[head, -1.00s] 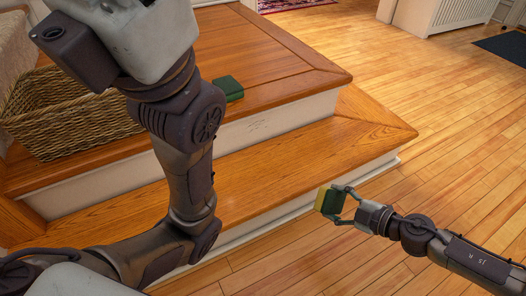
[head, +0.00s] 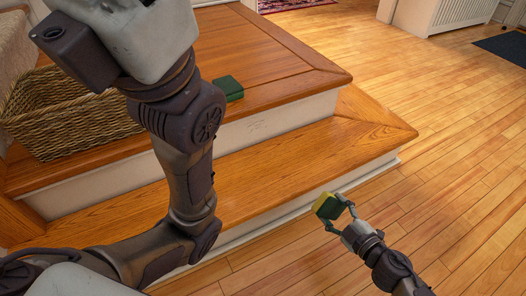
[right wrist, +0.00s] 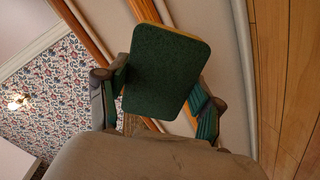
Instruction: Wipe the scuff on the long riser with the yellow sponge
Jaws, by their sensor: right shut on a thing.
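The yellow sponge (head: 327,203), with a dark green scouring side, is in my right gripper (head: 339,212). The gripper is shut on it and holds it in front of the lower step, apart from the long riser (head: 285,119). The right wrist view shows the sponge's green face (right wrist: 165,70) between the fingers, with a thin yellow edge at the top. A faint scuff (head: 257,125) shows on the white riser between the two wooden treads. My left arm crosses the left of the head view and hides part of the riser; its gripper is out of view.
A wicker basket (head: 70,115) and a green block (head: 228,88) sit on the upper tread. The lower tread (head: 290,160) juts out below the riser. The wooden floor (head: 450,150) at the right is open. A white radiator cover (head: 440,14) stands at the back.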

